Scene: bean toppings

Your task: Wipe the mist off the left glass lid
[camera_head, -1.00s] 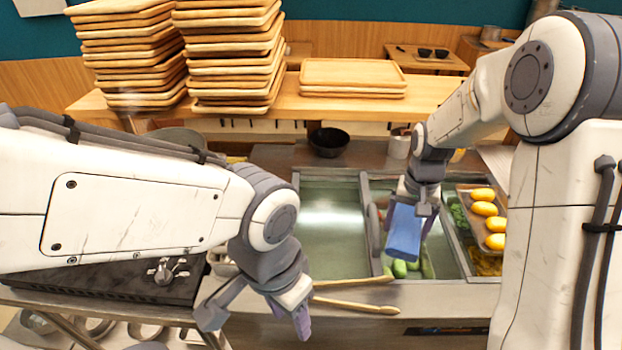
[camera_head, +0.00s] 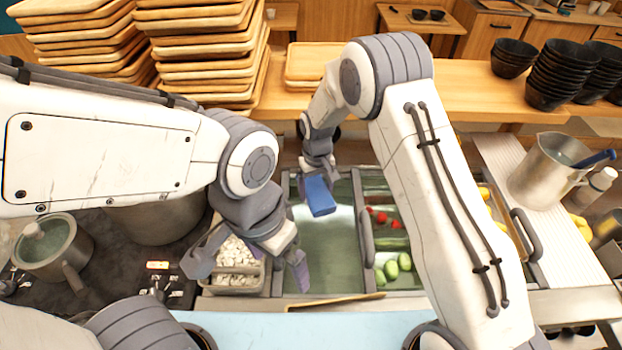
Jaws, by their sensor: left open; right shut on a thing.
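The left glass lid (camera_head: 325,250) covers the left part of the counter well and looks greenish and cloudy, with a pale patch in its middle. My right gripper (camera_head: 318,176) is shut on a blue cloth (camera_head: 320,197) at the upper part of this lid. I cannot tell whether the cloth touches the glass. My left gripper (camera_head: 248,268) is open and empty, with its fingers spread over the lid's left edge and a tray of pale chopped food (camera_head: 236,257). The right glass lid (camera_head: 391,243) lies alongside, partly hidden by my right arm.
Red and green vegetables (camera_head: 392,266) show under the right lid. A wooden stick (camera_head: 335,301) lies along the front edge. Stacked wooden trays (camera_head: 207,55) stand behind. A metal pitcher (camera_head: 545,172) is at right.

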